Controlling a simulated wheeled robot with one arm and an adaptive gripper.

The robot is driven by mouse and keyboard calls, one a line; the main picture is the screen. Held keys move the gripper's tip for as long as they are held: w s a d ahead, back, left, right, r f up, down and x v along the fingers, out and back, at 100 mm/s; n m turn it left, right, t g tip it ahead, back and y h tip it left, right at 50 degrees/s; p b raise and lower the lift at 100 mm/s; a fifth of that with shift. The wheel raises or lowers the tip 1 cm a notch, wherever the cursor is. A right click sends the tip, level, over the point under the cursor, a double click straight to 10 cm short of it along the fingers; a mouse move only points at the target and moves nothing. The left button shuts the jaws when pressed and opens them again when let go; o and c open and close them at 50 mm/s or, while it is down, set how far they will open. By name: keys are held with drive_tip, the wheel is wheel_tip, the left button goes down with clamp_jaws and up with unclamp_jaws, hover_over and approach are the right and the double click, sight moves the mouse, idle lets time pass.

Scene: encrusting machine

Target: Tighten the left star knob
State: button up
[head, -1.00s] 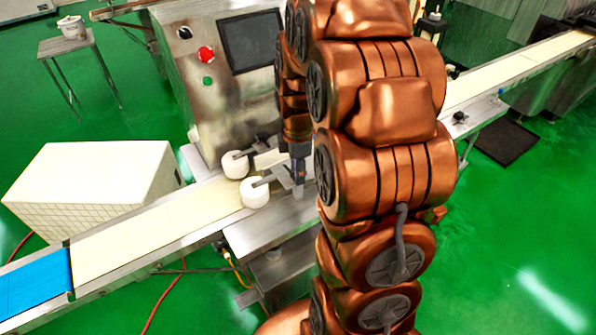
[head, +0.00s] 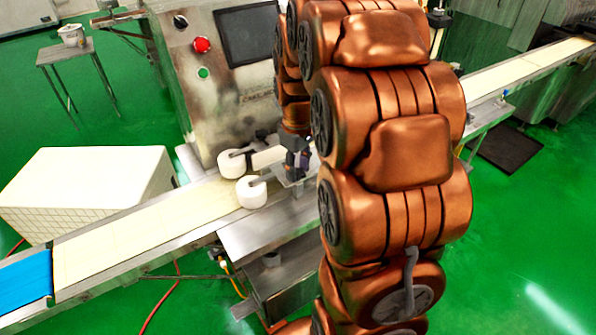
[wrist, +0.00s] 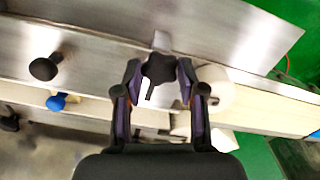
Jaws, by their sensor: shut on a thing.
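A black star knob (wrist: 158,68) sits between my fingertips in the wrist view, and a short light-coloured stem or bracket shows just beyond it. My gripper (wrist: 157,78) is shut on this knob, with one dark finger on each side. In the head view my gripper (head: 297,172) is low over the conveyor, just right of the white rollers; the knob cannot be made out there. A second black knob (wrist: 45,68) stands apart on the metal rail at the left of the wrist view.
Two white rollers (head: 251,192) lie close left of my gripper; one roller (wrist: 214,90) is close beside the right finger in the wrist view. A blue knob (wrist: 57,101) is at the left. The machine cabinet (head: 232,100) with a red button (head: 202,45) rises behind.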

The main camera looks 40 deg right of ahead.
drive_tip(key=m+b, duration=0.1)
drive_tip(key=m, duration=0.4)
drive_tip(key=shift+m+b, duration=0.3)
drive_tip(key=shift+b, duration=0.05)
drive_tip(key=m, duration=1)
drive_tip(key=shift+r+m, duration=0.1)
drive_tip(key=shift+m, duration=0.3)
drive_tip(key=m+p, duration=0.1)
drive_tip(key=m, duration=0.3)
drive_tip(key=shift+m+p, duration=0.35)
drive_tip(key=shift+m, duration=0.05)
drive_tip(key=o, duration=1.1)
drive_tip(key=shift+o, duration=0.2)
